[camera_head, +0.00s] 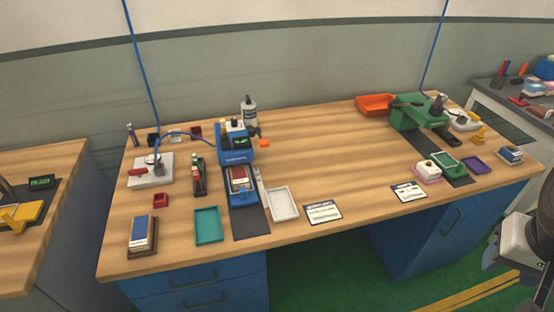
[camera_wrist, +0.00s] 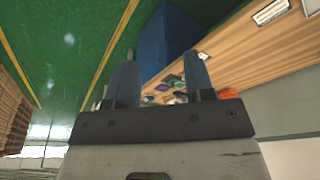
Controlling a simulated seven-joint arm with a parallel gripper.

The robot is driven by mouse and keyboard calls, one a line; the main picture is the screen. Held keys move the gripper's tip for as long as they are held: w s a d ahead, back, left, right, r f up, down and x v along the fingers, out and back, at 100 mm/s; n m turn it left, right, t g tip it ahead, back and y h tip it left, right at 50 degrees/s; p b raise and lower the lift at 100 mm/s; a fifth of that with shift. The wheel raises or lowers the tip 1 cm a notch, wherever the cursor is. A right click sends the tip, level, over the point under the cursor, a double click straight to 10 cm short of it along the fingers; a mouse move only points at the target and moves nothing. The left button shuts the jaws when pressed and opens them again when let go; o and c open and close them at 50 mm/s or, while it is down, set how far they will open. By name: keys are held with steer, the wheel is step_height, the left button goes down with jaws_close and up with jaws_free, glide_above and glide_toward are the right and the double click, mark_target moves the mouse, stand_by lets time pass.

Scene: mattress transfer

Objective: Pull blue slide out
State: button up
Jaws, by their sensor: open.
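A blue machine (camera_head: 235,145) stands on the wooden table, left of the middle. Its blue slide (camera_head: 242,197) shows at the front, low over a dark mat, with a red-and-white block (camera_head: 239,178) on it. How far the slide sits inside the machine is hard to tell. My gripper (camera_wrist: 163,52) is open and empty in the wrist view, its two blue-grey fingers apart. It is away from the slide, and the wrist view looks at the floor and the table's edge. Part of my arm shows at the right edge of the head view.
A white tray (camera_head: 283,204) lies right of the slide and a teal tray (camera_head: 208,225) left of it. A dark rack (camera_head: 199,177) with bottles stands further left. A green machine (camera_head: 418,112) and orange bin (camera_head: 375,104) are at the right. The table's middle is mostly clear.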

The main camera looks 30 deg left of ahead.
steer(key=w+a+n, duration=0.2)
steer(key=w+a, duration=1)
steer(key=n+g, duration=0.3)
steer(key=n, duration=0.2)
glide_above(243, 189)
steer(key=f, duration=2)
steer(key=shift+d+f, duration=0.15)
steer(key=shift+d, duration=0.05)
steer(key=shift+a+f, duration=0.1)
steer(key=shift+a, duration=0.1)
steer(key=shift+f, duration=3.9)
